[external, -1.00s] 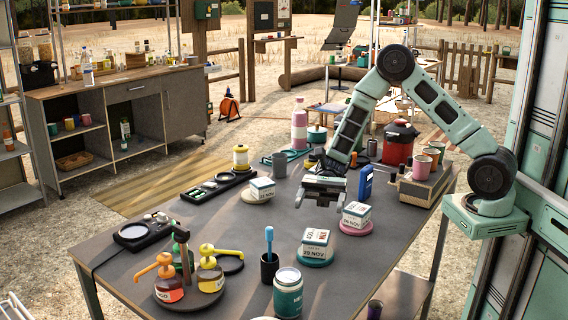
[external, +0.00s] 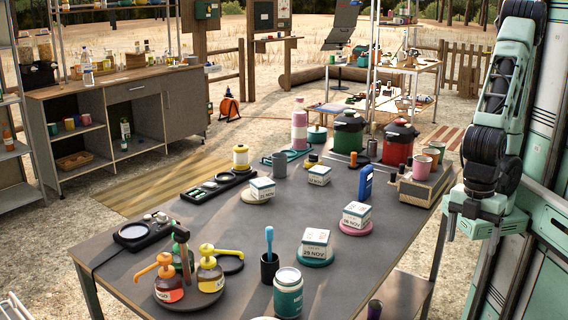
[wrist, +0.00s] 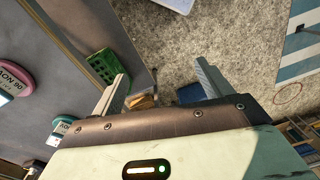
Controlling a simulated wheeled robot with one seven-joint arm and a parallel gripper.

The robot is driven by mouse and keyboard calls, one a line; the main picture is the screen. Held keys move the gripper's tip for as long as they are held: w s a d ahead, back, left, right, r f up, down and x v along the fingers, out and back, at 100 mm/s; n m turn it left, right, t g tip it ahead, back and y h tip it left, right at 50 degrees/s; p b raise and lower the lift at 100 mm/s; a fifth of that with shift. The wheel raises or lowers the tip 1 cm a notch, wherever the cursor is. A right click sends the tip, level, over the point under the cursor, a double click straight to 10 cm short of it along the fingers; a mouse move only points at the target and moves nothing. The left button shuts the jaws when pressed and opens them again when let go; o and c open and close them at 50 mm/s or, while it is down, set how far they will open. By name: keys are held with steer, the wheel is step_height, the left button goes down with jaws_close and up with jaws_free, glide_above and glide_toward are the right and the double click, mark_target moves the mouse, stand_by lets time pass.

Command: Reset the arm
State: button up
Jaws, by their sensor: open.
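My arm is folded up at the right beside the table (external: 250,250), clear of the tabletop in the external view. My gripper (wrist: 160,88) shows in the wrist view with its two fingers wide apart and nothing between them. Below the fingers are pale ground and the table's edge. In the external view I cannot clearly make out the fingertips against my folded arm and its mount.
Labelled white boxes stand on a teal disc (external: 314,260), a pink disc (external: 355,228) and a cream disc (external: 257,196); another white box (external: 319,176) stands behind. A green pot (external: 348,136), a red pot (external: 399,146) and a wooden crate (external: 424,187) fill the far end.

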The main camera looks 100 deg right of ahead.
steer(key=shift+s+n, duration=0.15)
steer(key=shift+n, duration=0.35)
steer(key=shift+r, duration=0.15)
